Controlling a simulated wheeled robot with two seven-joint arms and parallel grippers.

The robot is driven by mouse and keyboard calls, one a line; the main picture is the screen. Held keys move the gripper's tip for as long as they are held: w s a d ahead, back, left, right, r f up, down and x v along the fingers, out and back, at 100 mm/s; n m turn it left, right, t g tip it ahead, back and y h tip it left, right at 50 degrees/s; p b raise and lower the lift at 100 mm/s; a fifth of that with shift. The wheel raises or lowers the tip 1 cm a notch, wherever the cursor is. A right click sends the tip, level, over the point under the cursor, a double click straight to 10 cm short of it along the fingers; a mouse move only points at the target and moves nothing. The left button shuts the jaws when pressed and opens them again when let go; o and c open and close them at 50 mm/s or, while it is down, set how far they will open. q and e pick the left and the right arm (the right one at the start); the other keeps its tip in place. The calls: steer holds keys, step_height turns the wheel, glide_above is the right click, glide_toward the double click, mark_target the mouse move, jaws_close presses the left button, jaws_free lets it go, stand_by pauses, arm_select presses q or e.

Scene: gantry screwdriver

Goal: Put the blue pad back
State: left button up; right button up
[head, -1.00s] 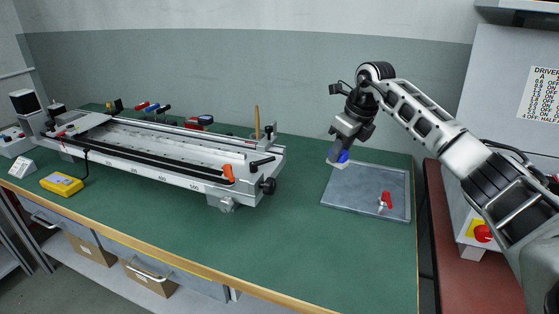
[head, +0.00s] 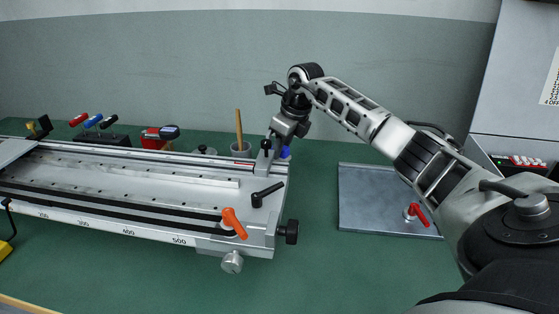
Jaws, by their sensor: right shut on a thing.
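My right gripper (head: 272,143) reaches down at the far right end of the long metal gantry bed (head: 130,185). It is shut on the blue pad (head: 285,152), of which only a small blue patch shows beside the fingers. The bed's end block hides the fingertips and the pad's lower part, so I cannot tell whether the pad touches anything. My left gripper is not in view.
A grey metal tray (head: 370,200) with a red-handled piece (head: 418,213) lies to the right. An orange lever (head: 234,223) and black handle (head: 267,194) stick up from the bed's end. Green bench in front of the tray is clear.

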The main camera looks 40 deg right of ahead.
mark_target(281, 159)
steer(key=shift+f, duration=2.05)
steer(key=shift+f, duration=0.1)
steer(key=o, duration=0.9)
steer(key=v, duration=1.2)
steer(key=shift+p, duration=0.4)
